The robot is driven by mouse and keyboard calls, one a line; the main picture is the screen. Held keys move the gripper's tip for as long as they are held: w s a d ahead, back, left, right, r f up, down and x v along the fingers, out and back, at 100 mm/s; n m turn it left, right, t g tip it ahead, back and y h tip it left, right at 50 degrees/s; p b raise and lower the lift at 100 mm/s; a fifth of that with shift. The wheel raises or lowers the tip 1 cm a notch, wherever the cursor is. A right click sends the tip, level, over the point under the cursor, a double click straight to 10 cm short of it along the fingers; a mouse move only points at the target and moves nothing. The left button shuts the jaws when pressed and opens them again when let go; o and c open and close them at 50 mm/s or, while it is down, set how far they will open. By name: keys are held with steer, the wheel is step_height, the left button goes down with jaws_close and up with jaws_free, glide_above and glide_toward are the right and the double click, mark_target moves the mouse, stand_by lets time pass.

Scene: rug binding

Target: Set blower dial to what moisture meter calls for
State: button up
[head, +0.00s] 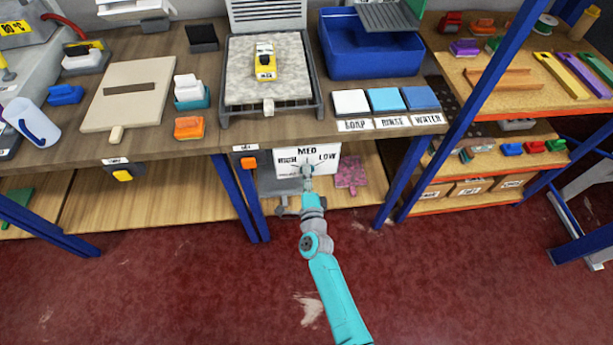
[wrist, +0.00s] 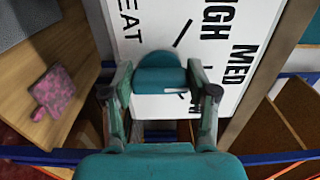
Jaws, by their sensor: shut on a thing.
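The white blower panel (head: 293,161) hangs under the bench front, marked HIGH, MED and LOW. It also shows sideways in the wrist view (wrist: 150,20). The teal dial (wrist: 160,75) stands out from the panel between my fingers; in the head view my gripper hides it. My gripper (head: 308,171) is closed around the dial's two sides. A small pale mark shows at the dial's lower edge in the wrist view, but I cannot tell which setting it points to. The yellow moisture meter (head: 265,66) stands on the grey rug in the tray; its reading is too small to make out.
An orange switch (head: 248,162) sits left of the panel, and a pink piece (head: 351,172) lies on the shelf to its right. Blue bench legs (head: 235,195) flank the panel. A blue bin (head: 372,55) and several sponges stand above. The red floor in front is open.

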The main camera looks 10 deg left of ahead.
steer(key=o, duration=1.2)
steer(key=shift+c, duration=0.2)
steer(key=shift+s, duration=0.1)
steer(key=v, duration=1.1)
steer(key=shift+s+d, duration=0.2)
steer(key=shift+s, duration=0.15)
